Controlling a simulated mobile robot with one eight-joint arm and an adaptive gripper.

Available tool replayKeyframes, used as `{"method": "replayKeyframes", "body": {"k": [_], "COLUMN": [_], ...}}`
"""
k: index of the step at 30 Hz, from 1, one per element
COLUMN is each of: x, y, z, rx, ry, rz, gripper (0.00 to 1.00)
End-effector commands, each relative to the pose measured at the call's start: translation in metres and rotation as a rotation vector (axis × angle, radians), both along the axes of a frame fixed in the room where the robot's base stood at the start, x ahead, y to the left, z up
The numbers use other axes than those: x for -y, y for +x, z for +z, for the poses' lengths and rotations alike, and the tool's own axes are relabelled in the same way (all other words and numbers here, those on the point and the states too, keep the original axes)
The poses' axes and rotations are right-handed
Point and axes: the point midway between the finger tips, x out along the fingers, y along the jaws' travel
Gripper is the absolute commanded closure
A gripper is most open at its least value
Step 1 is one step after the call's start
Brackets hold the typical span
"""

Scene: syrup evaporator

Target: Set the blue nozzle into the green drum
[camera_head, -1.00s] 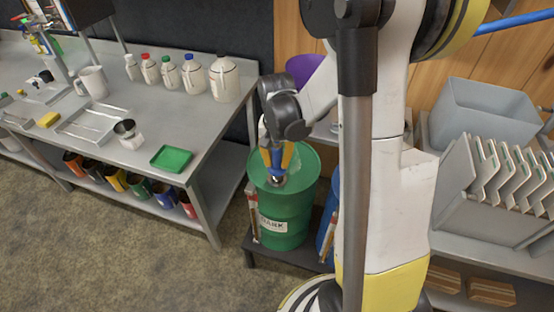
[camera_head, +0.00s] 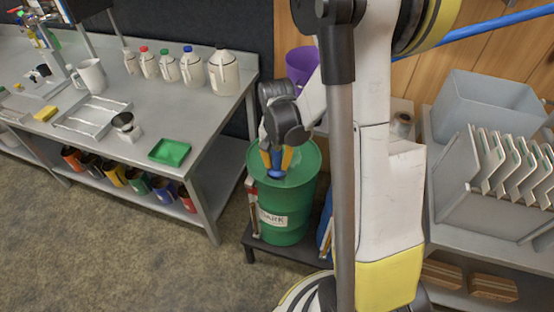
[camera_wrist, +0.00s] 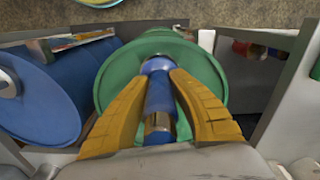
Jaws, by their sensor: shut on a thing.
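The green drum (camera_head: 286,212) stands on a low dark stand in the middle of the head view, with a white label reading "DARK". Its green top also shows in the wrist view (camera_wrist: 118,73). My gripper (camera_head: 277,160) is over the drum top, pointing down. In the wrist view its yellow fingers (camera_wrist: 160,100) are shut on the blue nozzle (camera_wrist: 159,95), which has a rounded blue end and a metal band. The nozzle's blue end also shows in the head view (camera_head: 276,174), at the drum top. I cannot tell whether it has entered an opening.
A blue drum (camera_wrist: 45,90) stands close beside the green one. A steel bench (camera_head: 215,105) with jugs and a green tray (camera_head: 170,152) is to the left. Grey bins (camera_head: 490,112) and a plate rack (camera_head: 490,185) are on the right. A purple bucket (camera_head: 301,64) is behind.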

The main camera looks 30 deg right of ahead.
Motion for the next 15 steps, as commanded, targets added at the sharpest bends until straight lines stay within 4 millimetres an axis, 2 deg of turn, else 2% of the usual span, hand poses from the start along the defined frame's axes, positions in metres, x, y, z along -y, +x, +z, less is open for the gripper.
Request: {"method": "replayKeyframes", "body": {"k": [9,10,11,12,15], "x": [-0.0001,-0.0001,-0.0001,-0.0001,-0.0001], "y": [-0.0004,-0.0004,-0.0004,-0.0004,-0.0004], "z": [-0.0040,-0.0040,-0.0040,-0.0040,-0.0040], "rx": [0.000,0.000,0.000,0.000,0.000], "ry": [0.000,0.000,0.000,0.000,0.000], "rz": [0.000,0.000,0.000,0.000,0.000], "gripper": [1.00,0.66,0.57,0.54,0.54]}}
